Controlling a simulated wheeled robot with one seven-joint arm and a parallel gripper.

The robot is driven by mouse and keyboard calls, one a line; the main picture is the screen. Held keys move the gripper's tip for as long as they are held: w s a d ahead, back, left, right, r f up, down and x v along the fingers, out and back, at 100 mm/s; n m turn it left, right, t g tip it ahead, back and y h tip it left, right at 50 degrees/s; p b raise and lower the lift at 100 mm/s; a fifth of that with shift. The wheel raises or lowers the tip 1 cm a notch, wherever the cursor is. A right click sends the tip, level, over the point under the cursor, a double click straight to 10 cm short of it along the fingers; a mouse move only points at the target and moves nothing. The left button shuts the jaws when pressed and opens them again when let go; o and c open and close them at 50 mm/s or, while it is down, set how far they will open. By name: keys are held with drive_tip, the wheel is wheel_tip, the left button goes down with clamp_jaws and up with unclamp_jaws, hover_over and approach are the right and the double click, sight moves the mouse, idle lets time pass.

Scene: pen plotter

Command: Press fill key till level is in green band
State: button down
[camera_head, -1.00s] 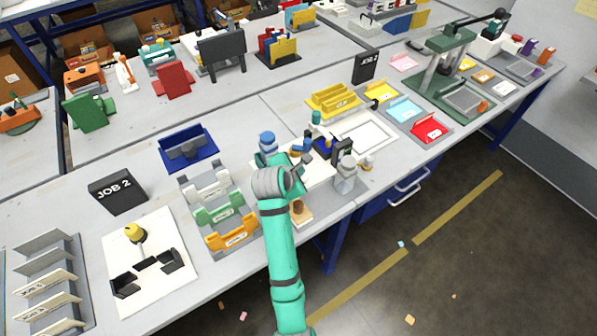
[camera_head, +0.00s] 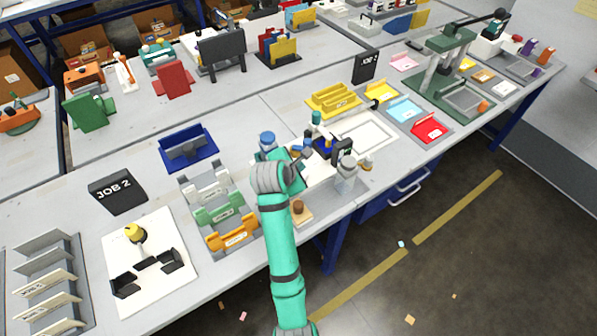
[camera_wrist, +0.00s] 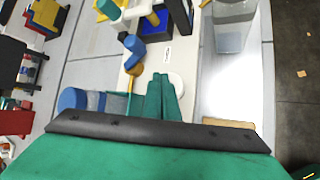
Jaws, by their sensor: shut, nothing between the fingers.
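My gripper (camera_wrist: 162,98) is shut and empty, its two teal fingers together over the white base (camera_wrist: 140,70) of the small machine. In the head view, my arm partly hides this white base (camera_head: 322,170). A pale round part (camera_wrist: 177,82) lies beside the fingertips; I cannot tell whether it is the fill key or whether they touch it. A bottle with a blue cap (camera_wrist: 72,98) stands left of the fingers and also shows in the head view (camera_head: 267,138). A clear vessel (camera_wrist: 231,28) stands at upper right. I cannot make out a level or green band.
A dark upright frame (camera_wrist: 182,14) and a blue tray-like part (camera_wrist: 152,22) stand beyond the fingers. A blue knob-like part (camera_wrist: 134,45) is close to them. In the head view, a grey-lidded jar (camera_head: 347,165) stands right of my gripper, and coloured holders (camera_head: 220,215) stand left.

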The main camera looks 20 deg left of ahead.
drive_tip(key=shift+r, duration=2.5)
drive_tip(key=shift+w, duration=0.1)
